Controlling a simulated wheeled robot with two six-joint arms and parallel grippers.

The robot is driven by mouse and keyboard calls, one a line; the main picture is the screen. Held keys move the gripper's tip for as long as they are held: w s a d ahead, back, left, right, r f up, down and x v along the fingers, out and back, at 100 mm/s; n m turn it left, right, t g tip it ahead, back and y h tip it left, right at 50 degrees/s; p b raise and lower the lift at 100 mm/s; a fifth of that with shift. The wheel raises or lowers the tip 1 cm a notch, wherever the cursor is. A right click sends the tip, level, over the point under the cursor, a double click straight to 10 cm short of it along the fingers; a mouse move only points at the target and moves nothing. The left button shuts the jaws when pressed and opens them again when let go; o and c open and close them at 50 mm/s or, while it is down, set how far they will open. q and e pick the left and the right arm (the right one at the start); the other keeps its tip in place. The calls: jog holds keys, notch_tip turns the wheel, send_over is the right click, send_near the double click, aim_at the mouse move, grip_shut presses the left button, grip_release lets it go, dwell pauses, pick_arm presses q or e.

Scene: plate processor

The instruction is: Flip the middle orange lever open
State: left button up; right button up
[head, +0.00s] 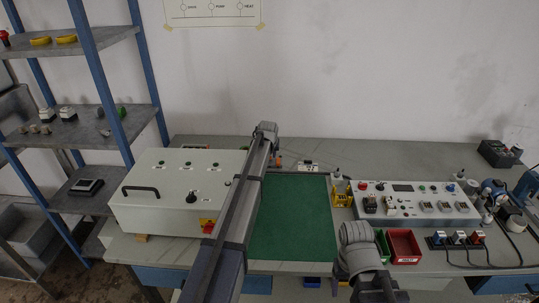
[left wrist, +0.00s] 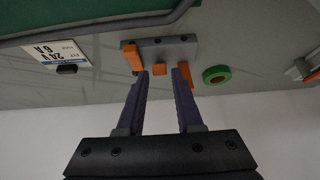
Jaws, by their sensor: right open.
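A grey block (left wrist: 170,50) with three orange parts shows in the left wrist view. The middle orange lever (left wrist: 158,69) is short and stubby. The orange lever on the left (left wrist: 132,58) is longer, and the one on the right (left wrist: 186,78) is partly behind a finger. My left gripper (left wrist: 162,73) is open, its two fingertips around the middle lever, with a gap visible on its right side; contact on the left cannot be told. In the head view my left arm hides most of this spot; a bit of orange (head: 278,161) shows beside it. My right gripper (head: 362,294) is low, mostly hidden by its wrist.
A green mat (head: 300,215) covers the table's middle. A white box with a handle (head: 160,190) stands left, a control panel (head: 425,203) right. A red bin (head: 403,246) lies near my right arm. A green ring (left wrist: 216,74) and a label (left wrist: 60,52) flank the block.

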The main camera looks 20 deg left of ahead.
pick_arm(q)
jog(key=p+v, duration=0.5)
jog(key=v, duration=0.2)
jog(key=shift+p, duration=0.4)
pick_arm(e)
notch_tip(320, 180, up, 6)
pick_arm(q)
jog(key=shift+r, duration=0.1)
